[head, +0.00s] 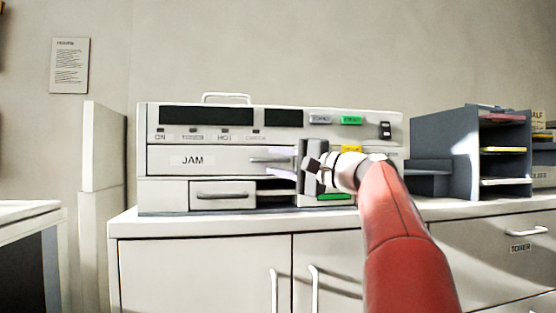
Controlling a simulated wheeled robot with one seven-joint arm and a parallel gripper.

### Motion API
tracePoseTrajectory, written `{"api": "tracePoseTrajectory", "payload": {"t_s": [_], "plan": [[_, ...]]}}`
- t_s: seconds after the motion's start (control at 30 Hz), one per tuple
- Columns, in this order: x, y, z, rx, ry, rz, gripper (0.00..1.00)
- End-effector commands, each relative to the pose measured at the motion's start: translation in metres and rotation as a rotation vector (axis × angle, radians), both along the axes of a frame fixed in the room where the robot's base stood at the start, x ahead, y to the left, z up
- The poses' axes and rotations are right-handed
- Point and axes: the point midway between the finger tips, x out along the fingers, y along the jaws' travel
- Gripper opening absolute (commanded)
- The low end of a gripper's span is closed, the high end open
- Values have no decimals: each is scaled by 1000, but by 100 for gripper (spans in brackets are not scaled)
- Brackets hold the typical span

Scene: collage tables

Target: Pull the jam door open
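The jam door (220,161) is a light panel marked JAM on the front of the copier-like machine (275,117). It looks closed, flush with the front. Its grey bar handle (262,160) is at the panel's right part. My gripper (280,162) comes in from the right with its two pale fingers pointing left. The fingers are apart, one above and one below the handle's right end. I cannot tell whether they touch it or are only in front of it. My gripper body and wrist hide the right end of the panel.
A drawer (222,195) with its own handle is below the jam door, beside a dark slot (276,196). The machine stands on a white cabinet (205,250). A grey paper sorter (500,150) stands at the right. The counter front has little free room.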

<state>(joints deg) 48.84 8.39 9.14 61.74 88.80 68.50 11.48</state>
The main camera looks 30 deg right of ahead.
Motion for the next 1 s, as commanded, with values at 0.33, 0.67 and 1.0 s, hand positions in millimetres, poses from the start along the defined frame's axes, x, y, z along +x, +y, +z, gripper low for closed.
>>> {"api": "tracePoseTrajectory", "payload": {"t_s": [0.33,0.67,1.0], "plan": [[3,2,0,0,1,-1,26],[3,2,0,0,1,0,0],[-2,6,-2,-3,3,-18,0]]}}
